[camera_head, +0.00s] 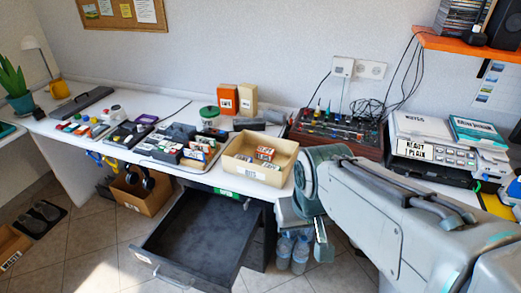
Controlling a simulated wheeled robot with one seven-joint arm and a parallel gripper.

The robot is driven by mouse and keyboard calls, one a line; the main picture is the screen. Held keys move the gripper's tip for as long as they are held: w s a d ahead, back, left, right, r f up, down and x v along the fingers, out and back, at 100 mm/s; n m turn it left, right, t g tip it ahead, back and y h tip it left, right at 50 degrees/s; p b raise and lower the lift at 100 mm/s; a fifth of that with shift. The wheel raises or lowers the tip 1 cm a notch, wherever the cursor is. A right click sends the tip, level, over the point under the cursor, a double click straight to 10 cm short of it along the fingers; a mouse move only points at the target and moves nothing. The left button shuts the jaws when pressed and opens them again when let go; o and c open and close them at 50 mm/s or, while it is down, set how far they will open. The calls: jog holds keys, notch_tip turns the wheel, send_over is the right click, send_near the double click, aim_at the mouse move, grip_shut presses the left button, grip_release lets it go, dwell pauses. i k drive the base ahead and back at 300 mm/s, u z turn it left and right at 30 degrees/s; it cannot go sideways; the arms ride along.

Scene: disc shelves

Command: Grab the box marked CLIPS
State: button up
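I cannot make out the word CLIPS on any box; most labels are too small to read. An orange box (228,99) and a tan box (247,99) stand upright side by side at the back of the desk. A shallow cardboard tray (238,168) near the desk's front edge holds several small orange-and-white labelled boxes (264,154). More small labelled boxes (199,150) stand left of this tray. My gripper (307,238) is in front of the desk, right of the open drawer and below the desktop. Its fingers look apart, with nothing visible between them.
An open, dark, empty-looking drawer (205,235) juts out below the desktop. A mixer-like device (335,132) and grey machines (425,130) fill the desk's right side. A cardboard box with headphones (145,195) is on the floor.

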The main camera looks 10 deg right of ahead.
aim_at(262, 153)
jog(key=k, duration=0.65)
jog(key=z, duration=0.65)
jog(key=i, duration=1)
jog(key=u, duration=0.7)
jog(key=i, duration=0.9)
jog(key=u, duration=0.15)
